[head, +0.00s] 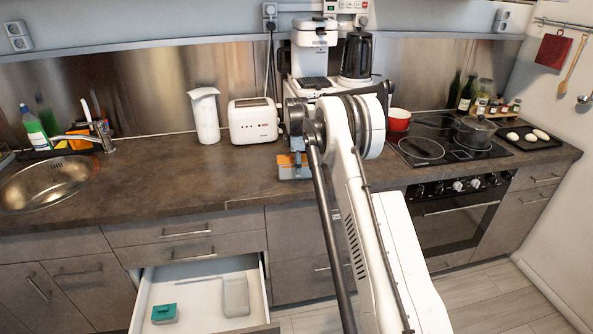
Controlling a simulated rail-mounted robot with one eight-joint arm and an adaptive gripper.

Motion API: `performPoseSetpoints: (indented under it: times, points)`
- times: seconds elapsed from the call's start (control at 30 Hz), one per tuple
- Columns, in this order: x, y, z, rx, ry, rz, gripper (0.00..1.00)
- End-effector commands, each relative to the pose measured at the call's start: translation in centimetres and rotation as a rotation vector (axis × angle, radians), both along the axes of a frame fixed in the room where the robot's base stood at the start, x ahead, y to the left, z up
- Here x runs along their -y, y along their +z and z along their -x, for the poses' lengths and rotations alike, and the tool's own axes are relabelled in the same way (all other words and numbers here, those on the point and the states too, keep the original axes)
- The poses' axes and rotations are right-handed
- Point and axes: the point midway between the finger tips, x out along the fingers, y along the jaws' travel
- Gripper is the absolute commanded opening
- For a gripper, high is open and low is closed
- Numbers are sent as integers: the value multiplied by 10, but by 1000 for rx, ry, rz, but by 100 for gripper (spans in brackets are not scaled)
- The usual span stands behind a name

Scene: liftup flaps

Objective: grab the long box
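A long, pale grey-beige box (236,297) lies in the open white drawer (200,275), right of a shorter teal box (164,314). The two boxes are apart. My arm reaches up from the bottom right, and its far end is over the counter, well above and right of the drawer. My gripper (296,158) appears to be at that end, mostly hidden by my arm. Its fingers cannot be made out, so I cannot tell whether it is open. An orange and blue-grey item (292,166) shows just below it at the counter's front edge.
The counter (150,175) holds a white jug (205,115), a toaster (253,121), a coffee maker (315,60) and a red pot (398,119). A sink (45,183) is at the left, a hob with a dark pot (475,132) at the right. The counter's left middle is clear.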

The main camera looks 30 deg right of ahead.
Motion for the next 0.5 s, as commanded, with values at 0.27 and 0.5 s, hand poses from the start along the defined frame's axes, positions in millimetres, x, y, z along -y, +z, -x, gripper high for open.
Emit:
performPoseSetpoints:
  times: [0.27,0.5]
  points:
    - [0,0,0,0,0,0,19]
    - [0,1,0,0,0,0,19]
